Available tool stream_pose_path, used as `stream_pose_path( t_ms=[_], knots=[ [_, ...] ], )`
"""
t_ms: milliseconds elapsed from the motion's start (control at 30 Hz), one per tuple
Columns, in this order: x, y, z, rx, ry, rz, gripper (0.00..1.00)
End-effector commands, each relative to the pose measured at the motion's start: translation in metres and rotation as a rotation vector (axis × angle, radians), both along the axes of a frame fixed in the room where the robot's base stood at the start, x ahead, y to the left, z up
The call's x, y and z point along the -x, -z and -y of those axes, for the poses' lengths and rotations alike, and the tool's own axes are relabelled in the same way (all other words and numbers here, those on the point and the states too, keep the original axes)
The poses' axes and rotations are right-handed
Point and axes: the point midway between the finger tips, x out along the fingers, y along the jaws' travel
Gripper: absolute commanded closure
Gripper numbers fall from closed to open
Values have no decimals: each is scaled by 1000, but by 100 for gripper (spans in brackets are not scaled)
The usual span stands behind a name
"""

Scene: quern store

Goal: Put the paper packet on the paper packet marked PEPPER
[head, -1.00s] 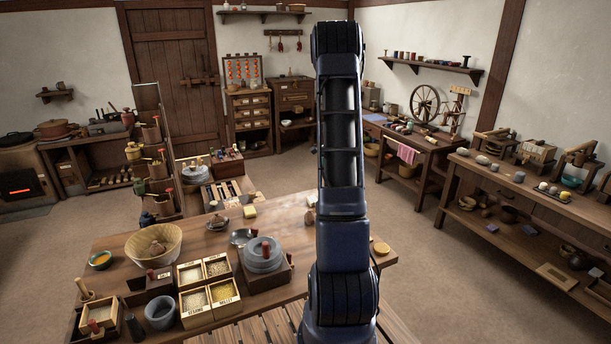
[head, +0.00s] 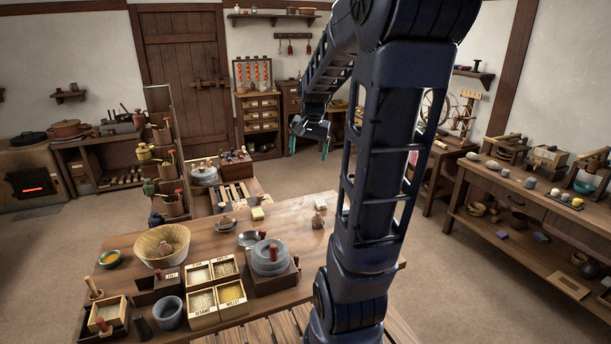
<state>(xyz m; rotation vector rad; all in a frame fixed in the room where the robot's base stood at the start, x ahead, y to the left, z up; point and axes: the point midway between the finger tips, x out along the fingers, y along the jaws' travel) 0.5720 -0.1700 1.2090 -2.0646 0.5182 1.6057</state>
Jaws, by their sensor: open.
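I cannot make out the word PEPPER anywhere in the head view, and no thing shows clearly as a paper packet. A small brownish thing (head: 318,220) stands on the table at its far right, and a small pale yellow block (head: 258,214) lies near the far edge. I cannot tell whether either is a packet. My gripper (head: 308,150) is open and empty, with its teal-tipped fingers apart, raised in the air beyond the far edge of the table. My arm hides the table's right part.
The wooden table (head: 207,243) holds a large bowl (head: 160,247), labelled grain boxes (head: 203,302), a quern (head: 270,258) and a grey mortar (head: 168,312). A tall narrow rack (head: 165,150) stands at its far left. A shelved bench (head: 535,206) stands at right. Some tabletop in the middle is bare.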

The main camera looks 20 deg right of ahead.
Motion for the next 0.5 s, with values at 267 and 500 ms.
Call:
stream_pose_path(
  t_ms=[267,500],
  knots=[
    [72,-22,-44,60,-219,57,15],
    [133,-25,-71,118,-400,103,15]
  ],
)
